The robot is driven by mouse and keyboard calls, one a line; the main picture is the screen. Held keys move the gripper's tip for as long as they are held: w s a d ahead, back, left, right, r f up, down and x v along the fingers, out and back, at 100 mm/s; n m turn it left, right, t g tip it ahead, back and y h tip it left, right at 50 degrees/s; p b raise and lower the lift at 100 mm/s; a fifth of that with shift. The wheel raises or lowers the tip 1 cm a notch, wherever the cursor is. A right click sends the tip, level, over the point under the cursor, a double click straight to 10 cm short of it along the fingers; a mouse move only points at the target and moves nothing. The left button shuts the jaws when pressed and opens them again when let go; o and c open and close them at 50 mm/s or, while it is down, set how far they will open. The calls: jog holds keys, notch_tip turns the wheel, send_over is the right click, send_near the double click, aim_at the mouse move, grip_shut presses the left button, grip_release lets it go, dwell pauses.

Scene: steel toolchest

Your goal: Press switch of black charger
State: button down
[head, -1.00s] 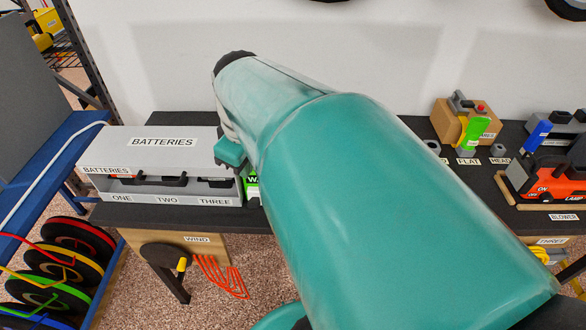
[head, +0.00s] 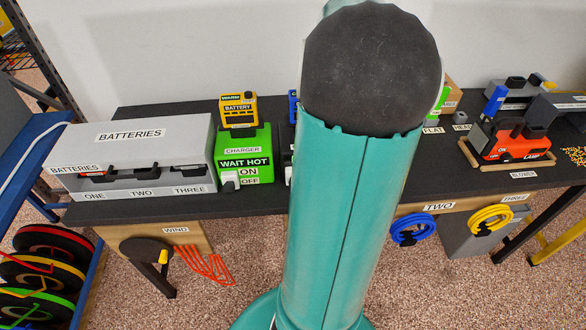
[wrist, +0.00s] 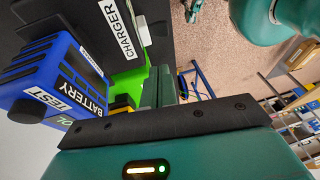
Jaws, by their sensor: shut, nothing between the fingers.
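The black charger (wrist: 105,35) fills the upper left of the wrist view, with its CHARGER label showing. A blue battery (wrist: 55,85) marked BATTERY TEST sits in it. A pale switch (wrist: 144,30) sticks out at the charger's edge. My gripper (wrist: 168,84) is shut and empty, its teal fingers showing just below the switch in the picture; I cannot tell whether they touch the charger. In the head view only a sliver of the black charger (head: 288,172) and the blue battery (head: 293,106) shows left of my arm, which hides the rest and the gripper.
The green charger (head: 244,145) with a yellow battery (head: 238,108) stands left of the black one, its white switch (head: 230,181) by ON and OFF labels. A grey BATTERIES box (head: 140,140) is further left. An orange blower (head: 510,142) stands right on the dark bench (head: 265,207).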

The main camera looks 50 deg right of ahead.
jog(key=shift+d, duration=0.1)
jog(key=x, duration=0.4)
jog(key=s+x, duration=0.1)
jog(key=x, duration=0.8)
jog(key=shift+s+f, duration=0.2)
jog(key=shift+f, duration=0.2)
